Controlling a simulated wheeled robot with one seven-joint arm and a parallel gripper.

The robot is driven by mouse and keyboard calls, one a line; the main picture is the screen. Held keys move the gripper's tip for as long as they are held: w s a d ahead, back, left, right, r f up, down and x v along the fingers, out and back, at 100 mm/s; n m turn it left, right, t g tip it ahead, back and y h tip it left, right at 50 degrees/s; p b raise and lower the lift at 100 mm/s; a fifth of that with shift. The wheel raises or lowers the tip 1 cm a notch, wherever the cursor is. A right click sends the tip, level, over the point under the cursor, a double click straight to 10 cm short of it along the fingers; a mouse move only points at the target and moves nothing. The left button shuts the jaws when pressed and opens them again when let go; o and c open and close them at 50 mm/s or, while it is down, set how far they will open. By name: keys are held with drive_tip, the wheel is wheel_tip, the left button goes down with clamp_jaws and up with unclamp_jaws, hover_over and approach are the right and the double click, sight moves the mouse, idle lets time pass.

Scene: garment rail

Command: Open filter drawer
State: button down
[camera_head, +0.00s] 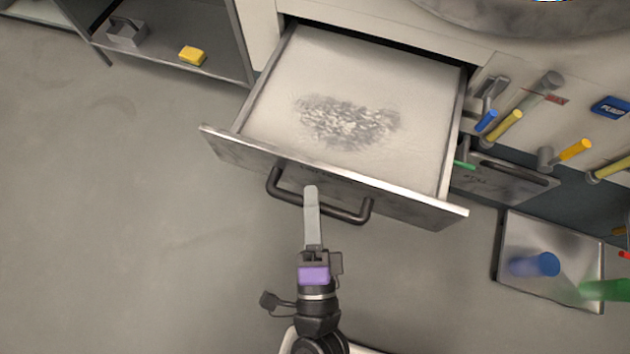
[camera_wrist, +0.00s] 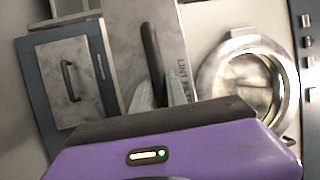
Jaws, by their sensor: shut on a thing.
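The filter drawer (camera_head: 410,95) is pulled out of the white machine front, with a patch of grey lint (camera_head: 348,120) on its pale floor. Its metal front (camera_head: 415,207) carries a dark bar handle (camera_head: 285,193). My gripper (camera_head: 311,192) reaches the handle from below in the head view and is shut on it near its middle. In the wrist view the handle (camera_wrist: 151,55) runs down between the fingers of my gripper (camera_wrist: 158,92). Lettering on the drawer front, partly hidden, begins "LINT" in the wrist view. The fingers' far tips are hard to make out.
A shelf (camera_head: 170,55) at upper left holds a yellow sponge (camera_head: 192,56) and a grey metal holder. Several tools hang right of the drawer. A metal tray (camera_head: 508,265) lies at lower right. A round door (camera_wrist: 245,80) shows in the wrist view. The floor at left is clear.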

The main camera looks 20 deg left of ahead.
drive_tip(key=c, duration=1.3)
unclamp_jaws()
drive_tip(key=p+v, duration=0.1)
drive_tip(key=v, duration=0.7)
drive_tip(key=shift+w, duration=0.1)
